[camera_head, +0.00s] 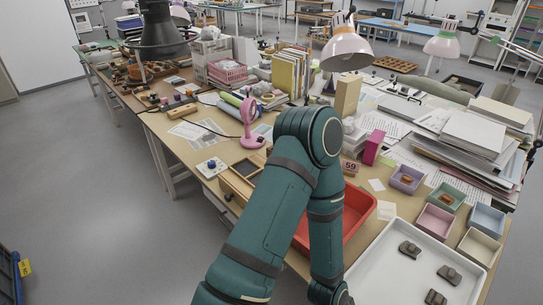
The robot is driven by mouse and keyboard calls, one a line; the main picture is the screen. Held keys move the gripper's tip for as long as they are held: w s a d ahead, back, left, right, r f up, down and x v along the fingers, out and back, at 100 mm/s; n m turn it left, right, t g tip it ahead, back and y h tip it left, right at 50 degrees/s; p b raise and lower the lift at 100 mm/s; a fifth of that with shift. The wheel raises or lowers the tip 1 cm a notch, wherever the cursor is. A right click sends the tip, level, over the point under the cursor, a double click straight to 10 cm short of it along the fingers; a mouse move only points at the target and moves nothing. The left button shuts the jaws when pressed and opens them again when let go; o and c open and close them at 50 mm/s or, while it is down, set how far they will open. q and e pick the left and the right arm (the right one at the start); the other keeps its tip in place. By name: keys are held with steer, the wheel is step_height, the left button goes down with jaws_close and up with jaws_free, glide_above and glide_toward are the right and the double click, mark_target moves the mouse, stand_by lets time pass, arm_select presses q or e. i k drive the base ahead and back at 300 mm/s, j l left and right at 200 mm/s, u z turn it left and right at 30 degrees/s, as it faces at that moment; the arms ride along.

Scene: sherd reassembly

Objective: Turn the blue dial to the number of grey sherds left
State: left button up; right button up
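The blue dial (212,163) sits on a small white plate (203,170) near the left part of the table; its markings are too small to read. Dark grey sherds lie apart in the white tray (386,240) at the lower right: one toward the back (409,248), one to the right (449,274), one at the bottom edge (434,297). My teal arm rises from the bottom, bends at the middle and runs down out of the picture, left of the tray. Neither gripper shows. My arm hides part of the table and the red tray.
A red tray (357,209) lies behind my arm. A pink magnifier stand (248,128) stands behind the dial. Paper stacks (473,132) crowd the back right.

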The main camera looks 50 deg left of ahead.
mark_target(212, 164)
steer(key=j+u, duration=0.2)
steer(key=j, duration=0.6)
steer(key=i+j+u, duration=0.2)
steer(key=j, duration=0.55)
steer(key=k+j, duration=0.05)
steer(key=k, duration=0.05)
